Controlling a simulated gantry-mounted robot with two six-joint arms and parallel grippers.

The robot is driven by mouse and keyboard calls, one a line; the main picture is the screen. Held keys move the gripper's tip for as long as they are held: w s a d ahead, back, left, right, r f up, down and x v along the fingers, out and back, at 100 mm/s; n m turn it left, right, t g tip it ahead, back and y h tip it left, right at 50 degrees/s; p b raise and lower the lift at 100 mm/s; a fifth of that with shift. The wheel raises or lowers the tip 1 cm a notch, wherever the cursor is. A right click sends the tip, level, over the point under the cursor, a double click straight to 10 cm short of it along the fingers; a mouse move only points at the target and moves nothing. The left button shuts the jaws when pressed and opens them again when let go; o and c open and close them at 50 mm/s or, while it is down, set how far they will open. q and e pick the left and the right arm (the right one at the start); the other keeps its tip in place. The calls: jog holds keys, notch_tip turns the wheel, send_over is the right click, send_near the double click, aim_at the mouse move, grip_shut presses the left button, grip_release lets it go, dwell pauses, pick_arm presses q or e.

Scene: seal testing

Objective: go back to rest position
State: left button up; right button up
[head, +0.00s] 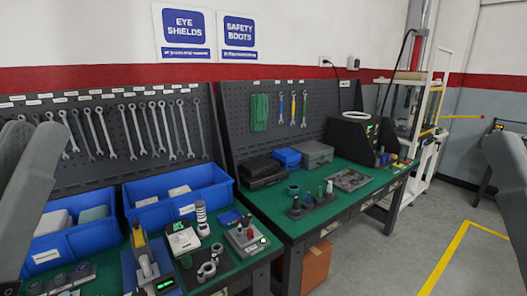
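Grey parts of my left arm fill the left edge of the head view, in front of the tool board. I cannot make out the fingertips of my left gripper there, nor whether it holds anything. A grey part of my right arm shows at the right edge, over the open floor. My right gripper is not visible. Both visible arm parts appear raised, apart from the green-topped workbench (262,270).
Blue bins (182,208) stand at the back of the left bench. A yellow-topped device (140,238), a striped cylinder (202,218) and a grey box with knobs (245,240) stand in front. The floor (400,255) at right is clear.

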pick_arm(q)
notch_tip(320, 180, up, 38)
jog(key=p, duration=3.7)
notch_tip(320, 180, down, 60)
jog(key=b, duration=6)
jog(key=shift+w+r, duration=0.15)
jog(key=shift+o, duration=0.3)
jog(key=shift+a, duration=0.1)
